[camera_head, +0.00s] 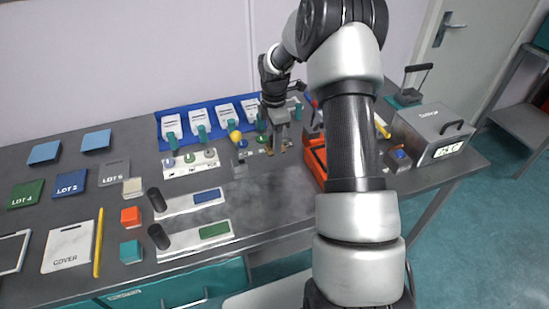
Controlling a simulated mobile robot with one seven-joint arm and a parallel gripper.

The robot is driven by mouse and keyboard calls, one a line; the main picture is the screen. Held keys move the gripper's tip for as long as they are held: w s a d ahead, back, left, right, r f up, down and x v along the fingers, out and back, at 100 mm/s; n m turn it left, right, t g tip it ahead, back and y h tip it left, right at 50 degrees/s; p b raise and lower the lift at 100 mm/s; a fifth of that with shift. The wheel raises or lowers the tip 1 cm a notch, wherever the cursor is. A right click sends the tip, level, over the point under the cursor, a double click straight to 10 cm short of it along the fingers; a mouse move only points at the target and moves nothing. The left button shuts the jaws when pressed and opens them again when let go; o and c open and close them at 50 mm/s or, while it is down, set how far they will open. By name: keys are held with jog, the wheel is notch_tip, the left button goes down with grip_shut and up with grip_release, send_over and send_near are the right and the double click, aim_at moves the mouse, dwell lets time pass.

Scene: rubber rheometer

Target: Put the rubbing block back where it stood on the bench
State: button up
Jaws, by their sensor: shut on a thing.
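My gripper (277,150) is low over the dark bench (275,195), in front of the row of white cards, with its fingers pointing down. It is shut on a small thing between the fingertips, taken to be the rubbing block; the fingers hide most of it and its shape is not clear. I cannot tell whether it touches the bench.
A white strip with knobs (190,168) lies left of the gripper. Two white plates with black cylinders (195,236) lie in front. Bench between is clear.

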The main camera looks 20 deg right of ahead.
jog(key=shift+f, duration=2.75)
jog(key=shift+f, duration=0.2)
jog(key=o, duration=1.1)
jog(key=shift+r, duration=0.1)
